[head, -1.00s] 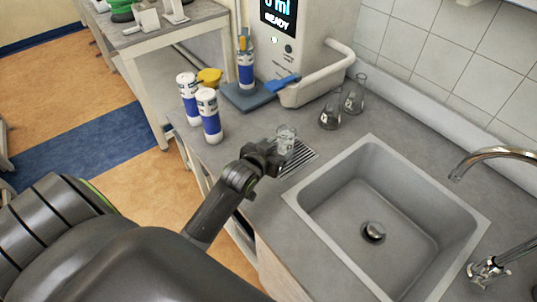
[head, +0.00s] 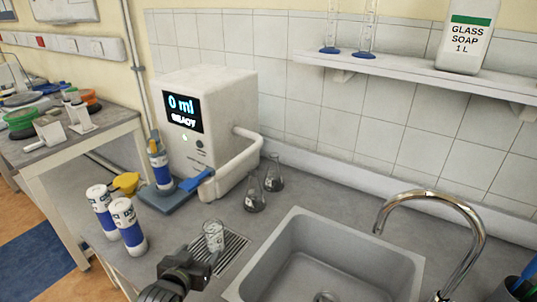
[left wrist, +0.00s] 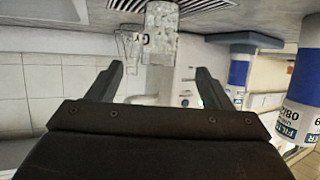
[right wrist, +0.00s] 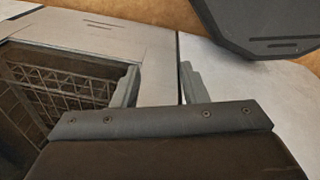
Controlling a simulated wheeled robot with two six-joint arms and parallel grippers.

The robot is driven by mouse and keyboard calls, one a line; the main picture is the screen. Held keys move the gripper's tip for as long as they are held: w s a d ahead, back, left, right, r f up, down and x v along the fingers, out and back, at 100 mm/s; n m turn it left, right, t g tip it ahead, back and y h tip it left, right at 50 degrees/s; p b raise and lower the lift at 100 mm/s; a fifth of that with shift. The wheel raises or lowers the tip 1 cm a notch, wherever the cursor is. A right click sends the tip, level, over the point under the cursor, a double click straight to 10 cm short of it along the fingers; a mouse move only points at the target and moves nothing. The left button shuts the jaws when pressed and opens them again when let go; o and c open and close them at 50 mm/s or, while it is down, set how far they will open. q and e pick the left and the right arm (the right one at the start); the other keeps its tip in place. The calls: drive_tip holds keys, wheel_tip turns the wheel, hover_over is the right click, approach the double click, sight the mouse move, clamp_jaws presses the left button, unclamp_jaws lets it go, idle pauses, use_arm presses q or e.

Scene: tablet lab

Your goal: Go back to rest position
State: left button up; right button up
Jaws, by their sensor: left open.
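My left gripper (head: 200,262) is open and empty, just in front of a clear glass beaker (head: 213,236). The beaker stands upright on the slotted drain grate (head: 236,243) left of the sink. In the left wrist view the beaker (left wrist: 161,38) appears upside down, beyond the tips of my left gripper (left wrist: 159,72) and not between its fingers. My right gripper (right wrist: 160,78) shows only in its own wrist view. It is open and empty, low over pale cabinet surfaces beside a dark wire rack (right wrist: 65,85).
The sink (head: 310,265) and its tap (head: 440,205) are on the right. Two flasks (head: 255,195) stand behind the beaker. Two white-and-blue bottles (head: 127,228) stand to the left, before the dispenser (head: 205,110). A shelf (head: 420,72) runs above.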

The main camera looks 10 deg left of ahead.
use_arm(q)
drive_tip(key=s+f+g, duration=0.1)
drive_tip(key=s, duration=0.2)
drive_tip(key=s+f+g, duration=0.1)
drive_tip(key=s+f, duration=0.1)
drive_tip(key=s, duration=0.1)
drive_tip(key=s+a+f+g, duration=0.1)
drive_tip(key=s+g, duration=0.1)
drive_tip(key=s, duration=0.2)
drive_tip(key=shift+s+f+y, duration=0.1)
drive_tip(key=shift+f+y, duration=0.3)
drive_tip(key=s+f+g, duration=0.3)
drive_tip(key=s+g, duration=0.3)
drive_tip(key=s, duration=1)
wheel_tip(320, 180, down, 26)
drive_tip(key=a+g+b, duration=0.1)
drive_tip(key=a+b, duration=0.1)
drive_tip(key=s+d+f+g+b, duration=0.1)
drive_tip(key=s+f, duration=1.4)
drive_tip(key=f, duration=0.2)
drive_tip(key=shift+s+d+f+h+b, duration=0.2)
drive_tip(key=shift+s+h+b, duration=0.05)
drive_tip(key=shift+h+b, duration=0.1)
